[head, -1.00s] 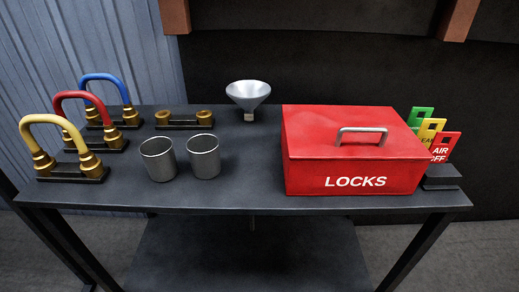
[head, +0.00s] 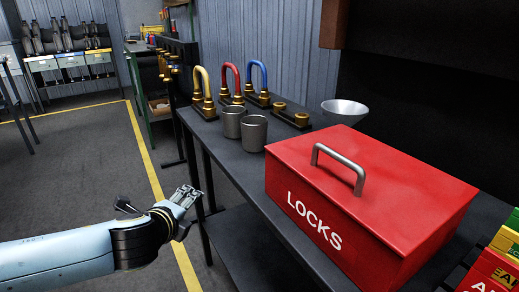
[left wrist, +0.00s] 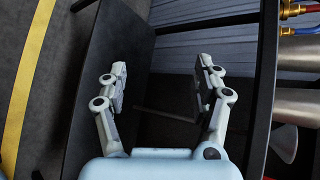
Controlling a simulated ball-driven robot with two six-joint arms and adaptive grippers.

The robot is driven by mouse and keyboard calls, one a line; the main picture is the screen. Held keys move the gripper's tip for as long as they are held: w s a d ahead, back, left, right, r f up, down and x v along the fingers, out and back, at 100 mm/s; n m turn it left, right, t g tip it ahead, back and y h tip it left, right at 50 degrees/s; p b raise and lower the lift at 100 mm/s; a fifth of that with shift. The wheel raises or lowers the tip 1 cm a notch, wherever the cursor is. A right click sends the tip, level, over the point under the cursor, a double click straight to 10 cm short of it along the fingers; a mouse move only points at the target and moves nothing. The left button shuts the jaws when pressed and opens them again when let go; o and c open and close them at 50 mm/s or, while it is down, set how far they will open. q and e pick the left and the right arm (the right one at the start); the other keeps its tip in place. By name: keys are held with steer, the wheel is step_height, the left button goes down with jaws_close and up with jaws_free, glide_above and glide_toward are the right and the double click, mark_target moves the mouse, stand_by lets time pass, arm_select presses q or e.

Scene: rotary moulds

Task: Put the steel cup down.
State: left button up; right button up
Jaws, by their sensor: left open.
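Two steel cups stand upright side by side on the dark table (head: 222,146): the left cup (head: 233,123) and the right cup (head: 253,134). Both also seem to show, cut off, at the right of the left wrist view, one of them here (left wrist: 298,106). My left gripper (head: 187,198) is in front of the table's near long edge, apart from the cups. In the left wrist view its fingers (left wrist: 162,88) are spread with nothing between them. My right gripper is not in view.
A red LOCKS box (head: 375,185) with a grey handle stands right of the cups. Yellow (head: 203,90), red (head: 231,82) and blue (head: 259,83) padlock-like shackles stand behind the cups. A funnel (head: 343,110) is behind the box. Floor left of the table is free.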

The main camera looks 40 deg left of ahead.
arm_select(q)
steer(key=w+d+r+m+t+b, duration=0.15)
steer(key=w+r+m+t, duration=0.3)
steer(key=r, duration=0.55)
steer(key=m+t+h, duration=0.4)
steer(key=m+h, duration=0.1)
steer(key=m, duration=0.9)
glide_toward(247, 131)
steer(key=w+a, duration=0.1)
steer(key=w, duration=0.1)
steer(key=shift+m+h, duration=0.3)
steer(key=shift+m, duration=0.45)
steer(key=w, duration=0.4)
steer(key=shift+w+a+r, duration=0.2)
steer(key=shift+w, duration=0.15)
steer(key=w, duration=0.3)
steer(key=w+p, duration=0.1)
steer(key=w, duration=0.2)
steer(key=shift+w+a+f, duration=0.1)
steer(key=shift+a+f, duration=0.1)
steer(key=c, duration=1)
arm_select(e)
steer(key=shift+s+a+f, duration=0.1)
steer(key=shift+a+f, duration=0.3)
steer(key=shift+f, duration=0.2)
